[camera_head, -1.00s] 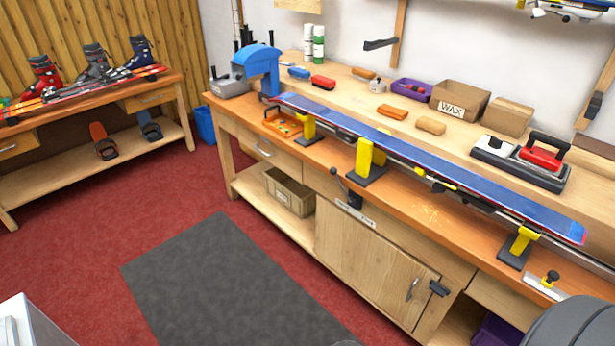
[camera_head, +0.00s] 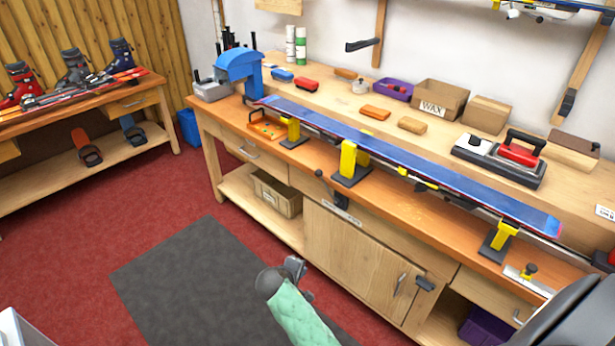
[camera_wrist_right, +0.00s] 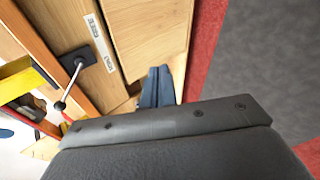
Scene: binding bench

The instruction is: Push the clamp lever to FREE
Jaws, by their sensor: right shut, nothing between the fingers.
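The clamp lever (camera_head: 327,183) is on the front edge of the workbench, below the middle yellow ski support. Its round dark knob points up and left from a dark mount. A small white label plate (camera_head: 341,212) is below it; its words are too small to read. In the right wrist view the lever (camera_wrist_right: 70,85) is a thin metal rod with a dark knob, left of the fingers, with the label (camera_wrist_right: 98,42) near it. My right gripper (camera_head: 297,266) is shut and empty, in front of the cabinet doors, lower than the lever and apart from it. My left gripper is not in view.
A blue ski (camera_head: 400,155) lies along yellow supports on the bench (camera_head: 400,215). Cabinet doors (camera_head: 355,255) and a door handle (camera_head: 399,284) are below the lever. A box (camera_head: 277,196) sits on the lower shelf. The floor over the grey mat (camera_head: 200,275) is open.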

